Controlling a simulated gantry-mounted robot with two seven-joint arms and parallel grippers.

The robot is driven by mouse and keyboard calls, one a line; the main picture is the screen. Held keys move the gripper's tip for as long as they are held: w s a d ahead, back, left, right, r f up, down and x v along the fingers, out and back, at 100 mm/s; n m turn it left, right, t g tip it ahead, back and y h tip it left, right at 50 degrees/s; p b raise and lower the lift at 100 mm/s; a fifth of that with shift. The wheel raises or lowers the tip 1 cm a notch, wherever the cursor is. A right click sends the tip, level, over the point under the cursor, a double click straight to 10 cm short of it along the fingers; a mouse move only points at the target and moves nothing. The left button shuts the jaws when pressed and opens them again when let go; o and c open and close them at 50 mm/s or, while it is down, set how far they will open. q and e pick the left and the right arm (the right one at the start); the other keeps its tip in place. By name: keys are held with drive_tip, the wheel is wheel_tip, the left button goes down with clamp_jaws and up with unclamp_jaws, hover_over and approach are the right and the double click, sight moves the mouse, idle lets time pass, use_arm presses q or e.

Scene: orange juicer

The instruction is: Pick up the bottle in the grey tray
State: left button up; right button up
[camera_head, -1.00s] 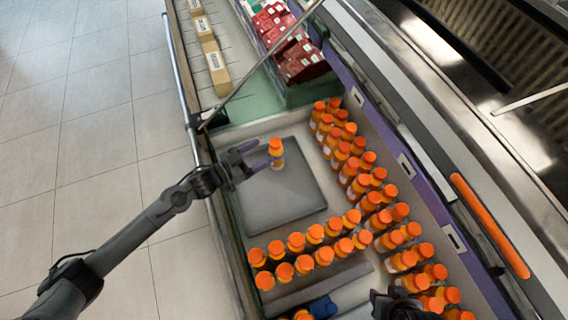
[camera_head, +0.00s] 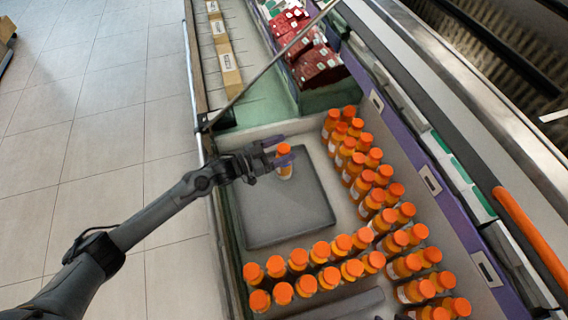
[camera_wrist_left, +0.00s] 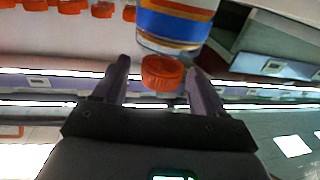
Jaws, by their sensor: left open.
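A single orange-capped juice bottle (camera_head: 285,171) stands upright near the back of the grey tray (camera_head: 270,225). My left gripper (camera_head: 282,151) is open at the bottle, with its purple fingers to either side of the bottle's upper part. My right gripper does not show in the head view now.
Several orange-capped bottles (camera_head: 375,200) stand in rows along the right side and front of the display case. Red packages (camera_head: 310,60) lie behind a slanted bar. The rest of the grey tray is bare. Tiled floor (camera_head: 110,140) lies left of the case.

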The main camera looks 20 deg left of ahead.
use_arm(q)
drive_tip(key=shift+w+d, duration=0.3)
clamp_jaws()
idle(0.3)
